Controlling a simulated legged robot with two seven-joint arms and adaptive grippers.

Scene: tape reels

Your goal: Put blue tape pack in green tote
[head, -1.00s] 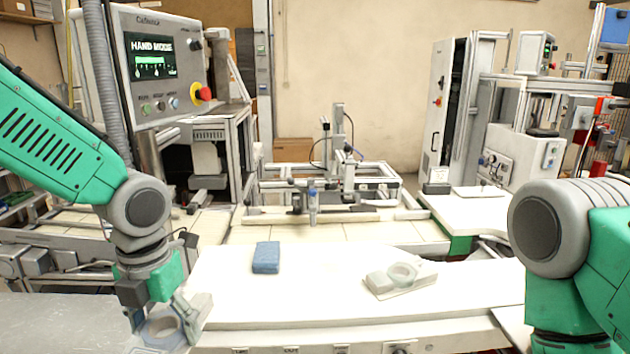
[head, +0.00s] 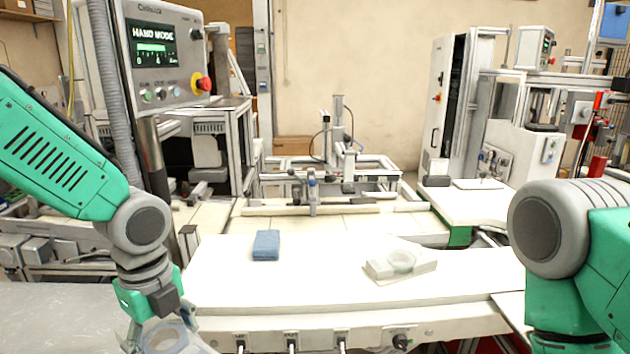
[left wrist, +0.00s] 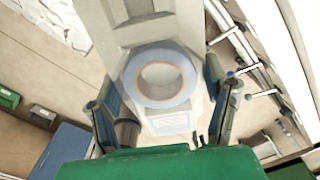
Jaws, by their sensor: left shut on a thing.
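My left gripper (head: 165,335) is at the bottom edge of the head view, left of the white table. It is shut on a pale tape pack, which also shows in the left wrist view (left wrist: 160,118). I cannot make out a green tote in either view. My right arm shows at the right, but its gripper is out of view.
A grey surface (head: 60,315) lies at the lower left. A control panel (head: 165,50) stands behind my left arm.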

